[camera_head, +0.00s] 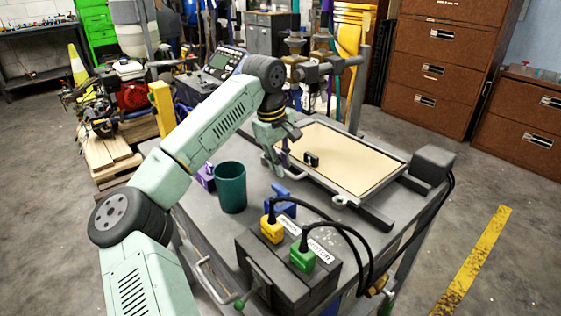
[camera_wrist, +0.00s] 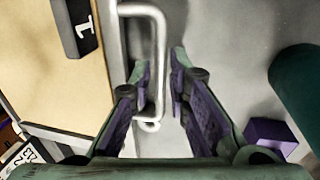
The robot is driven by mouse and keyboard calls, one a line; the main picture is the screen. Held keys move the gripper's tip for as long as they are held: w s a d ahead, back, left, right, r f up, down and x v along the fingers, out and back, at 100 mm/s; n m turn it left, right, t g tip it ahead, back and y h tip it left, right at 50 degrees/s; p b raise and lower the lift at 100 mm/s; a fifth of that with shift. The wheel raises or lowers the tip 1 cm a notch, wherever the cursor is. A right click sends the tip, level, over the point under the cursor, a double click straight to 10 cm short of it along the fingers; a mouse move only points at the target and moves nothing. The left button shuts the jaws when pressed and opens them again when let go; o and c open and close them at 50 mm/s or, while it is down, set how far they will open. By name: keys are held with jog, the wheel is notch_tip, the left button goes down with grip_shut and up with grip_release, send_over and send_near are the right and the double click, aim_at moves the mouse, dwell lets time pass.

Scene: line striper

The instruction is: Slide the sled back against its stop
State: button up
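The sled is a framed tray (camera_head: 345,150) with a tan bed, lying on the grey workbench; the bed also shows in the wrist view (camera_wrist: 50,75). A pale metal bar handle (camera_wrist: 159,45) runs along its edge. My gripper (camera_head: 277,172) is over the tray's left edge. In the wrist view my gripper (camera_wrist: 162,65) is open, with the handle bar between its fingers and a gap visible on the right side. Whether either finger touches the bar is unclear. A small black block (camera_head: 311,159) marked "1" (camera_wrist: 84,27) sits on the bed. I cannot identify the stop for certain.
A dark green cup (camera_head: 231,188) and a purple block (camera_head: 206,178) stand left of my gripper. A dark box with yellow (camera_head: 272,228) and green (camera_head: 302,257) plugs stands at the front; cables run to a grey block (camera_head: 433,163) at right.

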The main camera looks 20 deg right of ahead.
grip_shut()
dwell(0.3)
dwell(0.3)
